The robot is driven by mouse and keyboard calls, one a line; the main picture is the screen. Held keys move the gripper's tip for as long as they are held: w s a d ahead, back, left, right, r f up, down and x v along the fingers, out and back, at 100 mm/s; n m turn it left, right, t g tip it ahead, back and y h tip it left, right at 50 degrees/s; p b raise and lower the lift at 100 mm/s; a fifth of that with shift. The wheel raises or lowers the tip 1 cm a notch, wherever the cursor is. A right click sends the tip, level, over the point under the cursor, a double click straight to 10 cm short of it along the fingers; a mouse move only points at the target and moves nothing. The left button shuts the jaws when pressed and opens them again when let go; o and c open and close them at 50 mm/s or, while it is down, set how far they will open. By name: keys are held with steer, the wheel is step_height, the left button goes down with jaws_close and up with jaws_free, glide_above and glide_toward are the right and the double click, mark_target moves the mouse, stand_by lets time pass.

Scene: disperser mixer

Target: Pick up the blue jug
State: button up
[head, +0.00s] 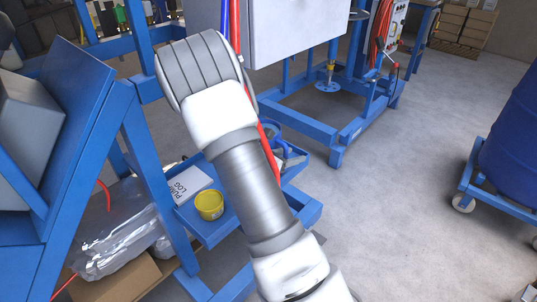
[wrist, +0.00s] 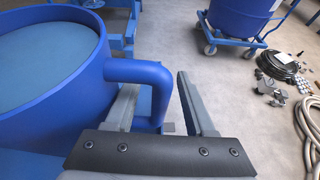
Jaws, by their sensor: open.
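The blue jug (wrist: 45,75) fills the left of the wrist view, with its round open top facing up and a paler blue inside. Its handle (wrist: 140,72) sticks out to the right and bends down. My gripper (wrist: 156,84) is open, with one finger on each side of the handle's downward part. The left finger sits in the gap between the jug wall and the handle; the right finger is outside the handle. I cannot tell whether either finger touches it. In the head view my arm hides the gripper and most of the jug's surroundings.
A yellow cup (head: 209,205) and a white paper log (head: 190,184) lie on the blue shelf left of my arm. A blue drum on a wheeled dolly (head: 500,195) stands right. Hoses (wrist: 312,130) lie on the floor. Open floor shows at the right.

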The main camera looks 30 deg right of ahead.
steer(key=shift+c, duration=0.2)
jaws_close()
steer(key=shift+r, duration=0.15)
steer(key=shift+r, duration=0.1)
